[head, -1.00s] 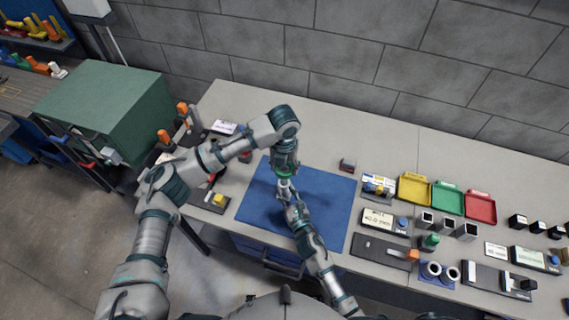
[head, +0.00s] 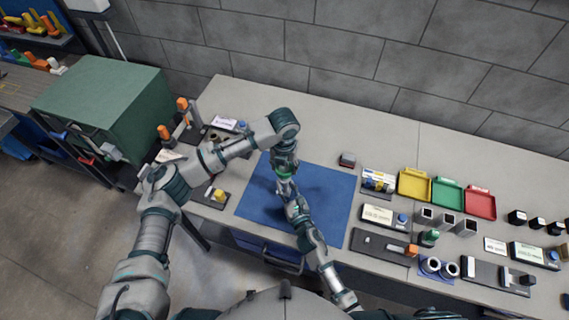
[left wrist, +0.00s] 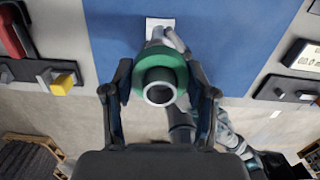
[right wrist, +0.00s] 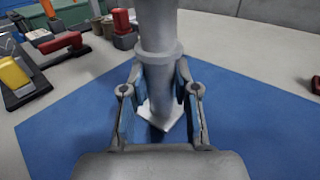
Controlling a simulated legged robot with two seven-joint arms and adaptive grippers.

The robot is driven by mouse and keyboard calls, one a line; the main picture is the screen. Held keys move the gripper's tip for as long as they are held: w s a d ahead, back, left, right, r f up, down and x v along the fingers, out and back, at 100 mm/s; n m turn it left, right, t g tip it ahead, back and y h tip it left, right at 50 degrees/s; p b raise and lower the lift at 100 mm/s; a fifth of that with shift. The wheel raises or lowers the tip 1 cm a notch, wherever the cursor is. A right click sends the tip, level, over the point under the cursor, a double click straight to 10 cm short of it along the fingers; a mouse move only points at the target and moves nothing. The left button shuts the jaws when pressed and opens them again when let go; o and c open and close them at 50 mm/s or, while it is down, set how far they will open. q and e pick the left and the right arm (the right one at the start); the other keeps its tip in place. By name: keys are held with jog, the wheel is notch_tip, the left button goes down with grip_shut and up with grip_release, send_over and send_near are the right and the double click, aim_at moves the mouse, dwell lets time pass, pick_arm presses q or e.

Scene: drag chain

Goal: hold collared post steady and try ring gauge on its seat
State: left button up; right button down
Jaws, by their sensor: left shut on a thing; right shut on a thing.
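The ring gauge (left wrist: 136,72), a thick green ring, is between the fingers of my left gripper (left wrist: 160,98), which is shut on it. A dark round end with a pale rim shows in the ring's middle; I cannot tell whether the ring touches its seat. The grey collared post (right wrist: 158,80) stands upright on a pale square foot (right wrist: 160,122) over the blue mat (right wrist: 70,130). My right gripper (right wrist: 160,88) is shut on it below the collar (right wrist: 158,51). The post's top is outside the right wrist view. In the head view, the green ring (head: 284,174) hides much of the post.
The blue mat is otherwise clear. Yellow, green and red trays (head: 447,197) stand to the right, with labelled fixtures and grey tubes in front of them. A fixture with a yellow block (head: 219,195) lies left of the mat. A green cabinet (head: 100,105) stands far left.

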pick_arm(q)
jog(key=o, duration=1.4)
jog(key=shift+f, duration=0.1)
notch_tip(320, 180, up, 12)
jog(key=shift+s+f, duration=0.1)
jog(key=shift+s, duration=0.05)
